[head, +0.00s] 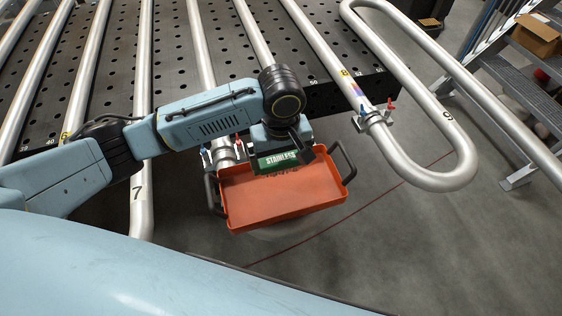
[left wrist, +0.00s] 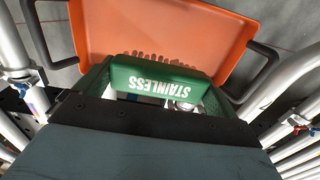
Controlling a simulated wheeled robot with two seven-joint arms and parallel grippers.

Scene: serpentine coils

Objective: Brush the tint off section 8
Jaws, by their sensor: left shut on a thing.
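Section 8 (head: 331,62) is a silvery pipe on the right side of the table, marked with a yellow 8. A purple-blue tint patch (head: 357,91) lies on it, just above a clamp. In the left wrist view a coloured patch (left wrist: 38,98) shows on the pipe at left. My left gripper (head: 281,151) is shut on a green brush marked STAINLESS (head: 277,160), also filling the middle of the left wrist view (left wrist: 160,80), with pale bristles at its edge. The brush is over the back part of the orange tray (head: 285,208), left of section 8. My right gripper is out of view.
The tray has black handles at both sides. Clamps with red and blue levers (head: 375,116) sit on the pipes. Pipe 9 (head: 440,108) bends round at right. A black perforated table (head: 225,40) lies behind. Metal steps (head: 520,85) with a cardboard box stand far right.

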